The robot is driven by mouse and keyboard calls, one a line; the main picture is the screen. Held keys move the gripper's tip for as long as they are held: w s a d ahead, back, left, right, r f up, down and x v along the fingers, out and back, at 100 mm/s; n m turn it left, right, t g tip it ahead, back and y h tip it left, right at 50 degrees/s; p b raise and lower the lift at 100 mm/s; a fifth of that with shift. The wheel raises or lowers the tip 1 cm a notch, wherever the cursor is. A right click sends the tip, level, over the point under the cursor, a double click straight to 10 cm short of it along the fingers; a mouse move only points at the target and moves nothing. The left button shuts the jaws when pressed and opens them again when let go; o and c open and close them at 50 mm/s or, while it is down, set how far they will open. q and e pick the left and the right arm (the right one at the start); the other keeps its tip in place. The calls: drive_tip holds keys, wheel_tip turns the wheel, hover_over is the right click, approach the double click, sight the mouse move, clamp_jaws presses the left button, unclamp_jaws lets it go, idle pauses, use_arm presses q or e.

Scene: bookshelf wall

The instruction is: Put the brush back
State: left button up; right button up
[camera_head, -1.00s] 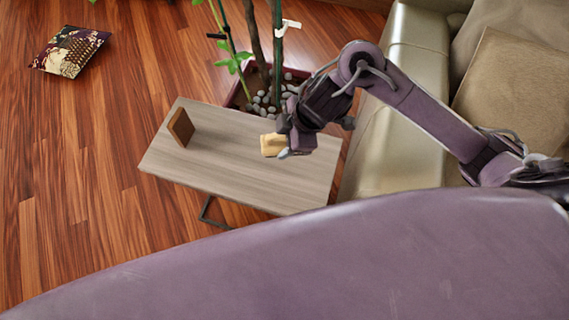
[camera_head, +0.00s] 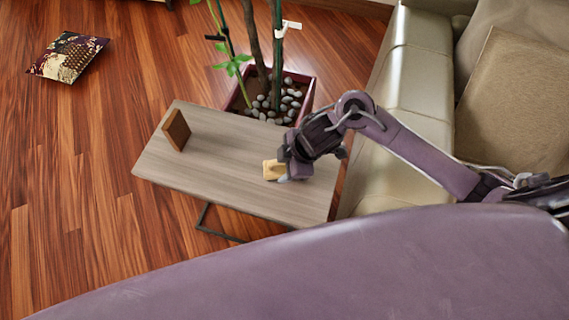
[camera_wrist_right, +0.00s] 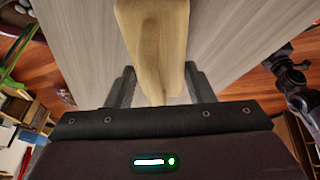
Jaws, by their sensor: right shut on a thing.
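A pale tan, wooden-looking piece (camera_head: 273,170), which I take for the brush, is in my right gripper (camera_head: 284,171). In the right wrist view the piece (camera_wrist_right: 155,40) runs up from between the two dark fingers (camera_wrist_right: 160,88), which are shut on it. It is over the right part of the grey wood side table (camera_head: 215,165). I cannot tell if it touches the tabletop. Its far end is cut off in the wrist view, and no bristles show. My left gripper is not in view.
A brown wooden block (camera_head: 177,130) stands tilted on the table's left end. A potted plant with pebbles (camera_head: 290,98) stands behind the table. A beige sofa (camera_head: 400,150) is close on the right. A patterned cushion (camera_head: 68,57) lies on the floor. The table's middle is clear.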

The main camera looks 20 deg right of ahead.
drive_tip(key=o, duration=0.9)
drive_tip(key=shift+d+r, duration=0.1)
drive_tip(key=shift+r, duration=0.25)
drive_tip(key=p+v, duration=0.3)
drive_tip(key=v, duration=0.8)
drive_tip(key=shift+s+d+r, duration=0.1)
drive_tip(key=shift+r, duration=0.1)
drive_tip(key=shift+s+f, duration=0.1)
